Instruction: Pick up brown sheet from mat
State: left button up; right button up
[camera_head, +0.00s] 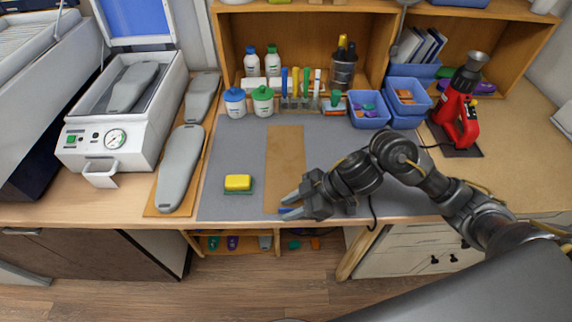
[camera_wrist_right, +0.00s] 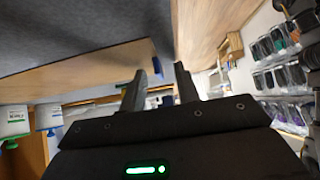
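The brown sheet (camera_head: 285,150) is a long flat rectangle lying on the grey mat (camera_head: 335,140), running from the back of the mat to near its front edge. My right gripper (camera_head: 284,205) is at the sheet's near end in the head view, coming in from the right, with its two fingers apart. In the right wrist view the fingers (camera_wrist_right: 160,85) are also apart, with nothing clearly held between them. Whether the fingers touch the sheet I cannot tell. My left gripper is not in view.
A yellow sponge (camera_head: 238,182) lies on the mat left of the sheet. Grey foot forms (camera_head: 180,165) lie on a board further left, beside a white press (camera_head: 112,135). Bottles, markers and blue bins (camera_head: 368,112) line the back. A red tool (camera_head: 460,105) stands at right.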

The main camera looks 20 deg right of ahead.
jog(key=shift+c, duration=0.4)
grip_shut()
